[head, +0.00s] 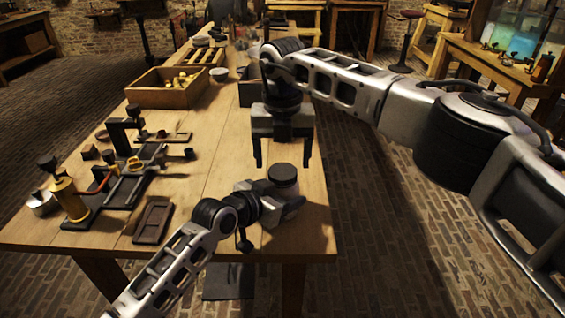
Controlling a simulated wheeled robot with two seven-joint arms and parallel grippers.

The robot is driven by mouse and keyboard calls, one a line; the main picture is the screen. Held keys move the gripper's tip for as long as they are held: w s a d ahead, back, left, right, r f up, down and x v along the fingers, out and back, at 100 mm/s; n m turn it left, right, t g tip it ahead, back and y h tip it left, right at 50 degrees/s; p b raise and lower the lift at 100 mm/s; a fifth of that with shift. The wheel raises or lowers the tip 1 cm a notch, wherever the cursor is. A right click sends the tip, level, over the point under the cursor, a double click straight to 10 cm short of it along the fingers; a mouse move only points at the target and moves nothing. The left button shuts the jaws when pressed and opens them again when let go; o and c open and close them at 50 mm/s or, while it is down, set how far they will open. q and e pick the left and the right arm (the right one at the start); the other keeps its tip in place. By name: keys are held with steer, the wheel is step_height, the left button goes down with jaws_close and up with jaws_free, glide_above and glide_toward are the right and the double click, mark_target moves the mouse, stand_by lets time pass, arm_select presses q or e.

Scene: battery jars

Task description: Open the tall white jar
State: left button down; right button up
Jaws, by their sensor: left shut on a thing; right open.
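A jar with a round dark lid (284,173) stands near the table's front right edge. Its body is mostly hidden by my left gripper, so I cannot make out its white colour or full height. My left gripper (287,194) comes in low from the left and is shut on the jar below the lid. The lid appears to be on the jar. My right gripper (282,163) points down above and just behind the lid. Its two fingers are spread apart, with nothing between them.
The wooden table (215,180) holds a dark apparatus with a brass cylinder (69,200) at left. A small dark tray (153,222) lies in front. A wooden box (178,95) with yellowish pieces stands farther back. The table middle is clear.

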mark_target(283, 192)
step_height(283, 192, up, 2)
steer(key=shift+r, duration=0.1)
steer(key=shift+c, duration=0.3)
steer(key=shift+r, duration=0.2)
step_height(283, 192, up, 3)
steer(key=m, duration=0.4)
steer(key=shift+f, duration=0.15)
steer(key=shift+m, duration=0.3)
steer(key=shift+f, duration=3.85)
steer(key=c, duration=1)
steer(key=n, duration=0.7)
